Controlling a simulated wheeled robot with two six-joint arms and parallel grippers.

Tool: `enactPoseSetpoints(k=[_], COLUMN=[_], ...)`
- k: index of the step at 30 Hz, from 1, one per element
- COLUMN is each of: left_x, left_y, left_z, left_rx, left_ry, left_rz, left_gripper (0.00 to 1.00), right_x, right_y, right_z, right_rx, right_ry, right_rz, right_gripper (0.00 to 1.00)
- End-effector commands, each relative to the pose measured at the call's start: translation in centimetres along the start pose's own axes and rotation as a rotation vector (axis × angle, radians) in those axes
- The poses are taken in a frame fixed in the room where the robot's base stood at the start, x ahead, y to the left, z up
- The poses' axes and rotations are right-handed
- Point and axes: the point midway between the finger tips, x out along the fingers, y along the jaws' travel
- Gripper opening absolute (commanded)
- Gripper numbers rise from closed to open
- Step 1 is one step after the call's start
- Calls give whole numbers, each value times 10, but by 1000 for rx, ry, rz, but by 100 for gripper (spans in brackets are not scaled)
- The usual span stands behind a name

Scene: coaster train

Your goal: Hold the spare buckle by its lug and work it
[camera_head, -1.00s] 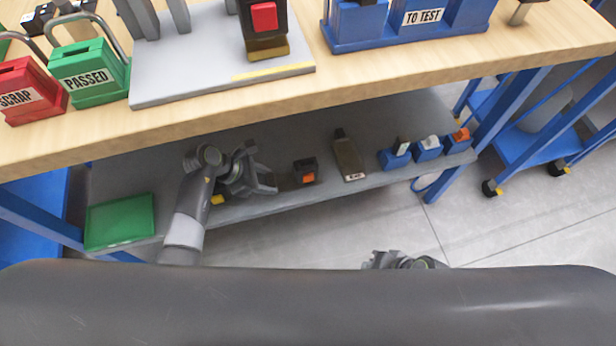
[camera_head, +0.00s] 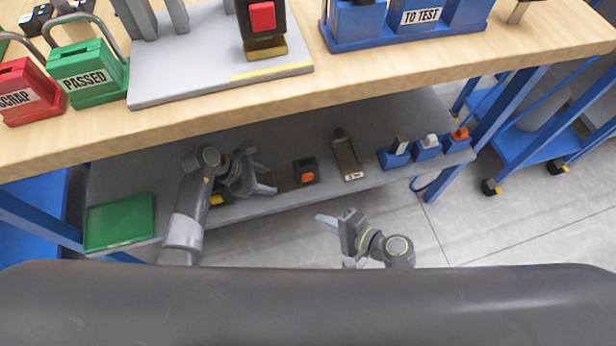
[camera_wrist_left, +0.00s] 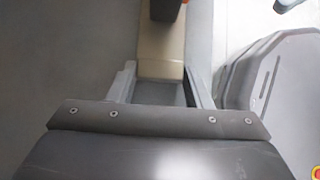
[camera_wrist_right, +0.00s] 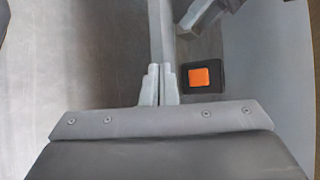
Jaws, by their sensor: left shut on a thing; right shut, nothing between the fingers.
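The spare buckle (camera_head: 305,172) is a dark block with an orange-red button, low over the grey lower shelf. Its tan lug (camera_wrist_left: 160,52) lies between the fingers of my left gripper (camera_wrist_left: 160,90), which is shut on it. In the head view my left gripper (camera_head: 270,184) is left of the buckle. My right gripper (camera_head: 322,220) is shut and empty, in front of the shelf edge and below the buckle in the picture. In the right wrist view the orange button (camera_wrist_right: 199,77) is right of my right fingertips (camera_wrist_right: 159,72), apart from them.
On the lower shelf (camera_head: 235,212), a tan labelled strap piece (camera_head: 347,155) lies right of the buckle, then several small blue holders (camera_head: 428,148). A green tray (camera_head: 119,222) sits at the left. The workbench top (camera_head: 200,115) overhangs the shelf.

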Motion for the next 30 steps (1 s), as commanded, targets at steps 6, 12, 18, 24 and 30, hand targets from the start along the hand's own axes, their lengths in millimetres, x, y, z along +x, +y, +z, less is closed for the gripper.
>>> enactPoseSetpoints(k=[6, 12, 18, 24, 30], left_x=[0, 0, 0, 0, 0], left_y=[0, 0, 0, 0, 0], left_z=[-1, -1, -1, -1, -1], left_rx=[-1, -1, -1, -1, -1], left_ry=[2, 2, 1, 1, 1], left_rz=[-1, -1, -1, -1, 0], left_gripper=[0, 0, 0, 0, 0], right_x=[13, 33, 50, 59, 61], right_y=[-10, -24, -37, -42, -44], right_z=[-10, -24, -37, -43, -44], right_rx=[-2, -3, -3, -1, -1], right_ry=[-1, -1, -1, 0, 1], right_rz=[-1, 0, 1, 1, 1], right_gripper=[0, 0, 0, 0, 0])
